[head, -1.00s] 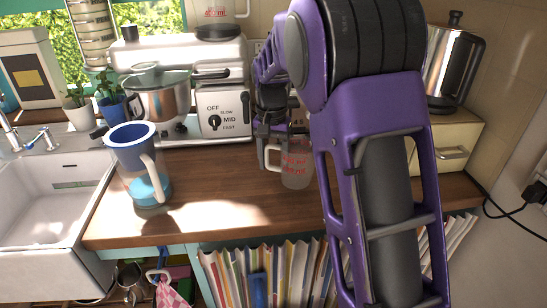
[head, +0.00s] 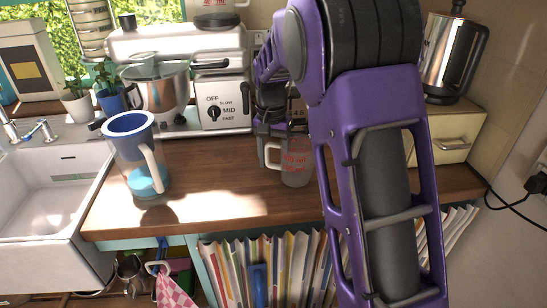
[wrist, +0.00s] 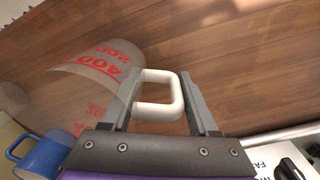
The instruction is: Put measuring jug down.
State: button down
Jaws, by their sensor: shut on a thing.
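The measuring jug (head: 296,163) is clear with red markings and a pale handle. It is upright at the wooden counter (head: 215,185), right of the middle. Its base is at or very close to the counter top; I cannot tell whether it touches. My gripper (head: 271,138) is shut on the jug's handle, partly hidden behind my arm. In the wrist view the handle (wrist: 176,98) sits between the fingers of my gripper (wrist: 162,90), with the jug body (wrist: 85,75) to the left.
A blue-topped blender jug (head: 148,160) stands on the left of the counter. A mixer (head: 222,104) with a metal bowl stands behind. A drawer box (head: 455,140) with a kettle (head: 449,60) is at right. The sink (head: 55,200) is at left. The counter's middle is clear.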

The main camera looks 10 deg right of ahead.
jog(key=shift+f, duration=0.25)
dwell(0.4)
jog(key=shift+c, duration=0.4)
grip_release()
jog(key=shift+r, duration=0.1)
notch_tip(320, 180, up, 17)
jog(key=p, duration=0.2)
jog(key=shift+a, duration=0.25)
jog(key=shift+r, duration=0.1)
grip_shut()
